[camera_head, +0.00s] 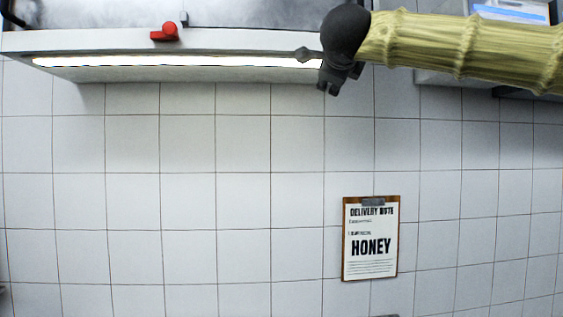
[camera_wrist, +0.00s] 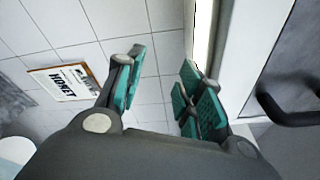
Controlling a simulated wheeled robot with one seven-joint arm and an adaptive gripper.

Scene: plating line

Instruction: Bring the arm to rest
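My arm (camera_head: 450,42), in a pale yellow-green ribbed sleeve, reaches in from the upper right in the head view. It ends in my dark gripper (camera_head: 329,75), which is in front of the lit shelf or hood edge. In the wrist view the teal-padded fingers of my gripper (camera_wrist: 165,90) stand apart with nothing between them. The gripper is open and empty. The tiled wall and a bright light strip show beyond the fingers.
A clipboard (camera_head: 371,240) reading "Delivery note" and "Honey" hangs on the white tiled wall; it also shows in the wrist view (camera_wrist: 62,82). The shelf or hood (camera_head: 110,40) carries a red object (camera_head: 165,32). A dark handle (camera_wrist: 285,112) is at right in the wrist view.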

